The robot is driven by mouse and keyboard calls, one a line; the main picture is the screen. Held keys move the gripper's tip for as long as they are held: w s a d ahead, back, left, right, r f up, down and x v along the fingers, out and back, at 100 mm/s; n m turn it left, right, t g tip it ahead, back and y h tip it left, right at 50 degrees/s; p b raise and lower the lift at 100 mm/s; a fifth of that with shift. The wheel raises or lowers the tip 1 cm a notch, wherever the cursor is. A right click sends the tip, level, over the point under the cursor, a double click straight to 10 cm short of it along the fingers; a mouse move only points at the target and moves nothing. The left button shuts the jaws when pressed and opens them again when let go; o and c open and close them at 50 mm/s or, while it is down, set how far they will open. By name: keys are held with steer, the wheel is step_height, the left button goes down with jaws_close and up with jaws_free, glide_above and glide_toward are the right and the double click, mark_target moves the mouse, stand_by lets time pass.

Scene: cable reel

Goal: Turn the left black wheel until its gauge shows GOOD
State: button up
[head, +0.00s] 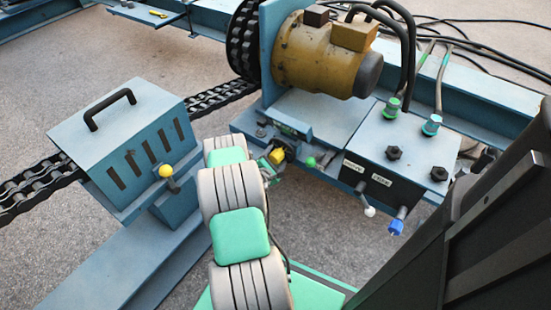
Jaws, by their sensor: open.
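The left black wheel (394,153) is a small dark knob on top of the blue-grey control box at the right. A second black wheel (438,173) sits to its right, nearer the box's edge. Two small white labels or gauges show on the box's dark front; their writing is too small to read. My gripper (273,164) is small and partly hidden at the end of my grey and green arm, left of the box. It is open and well apart from the left wheel. A yellow piece shows there; I cannot tell what it belongs to.
The box front carries a white-tipped lever (369,211) and a blue-tipped lever (396,227). A yellow-brown motor (328,55) stands behind. A vented blue housing (125,145) with a chain is at left.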

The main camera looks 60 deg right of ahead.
steer(key=shift+c, duration=0.3)
jaws_close()
stand_by(0.4)
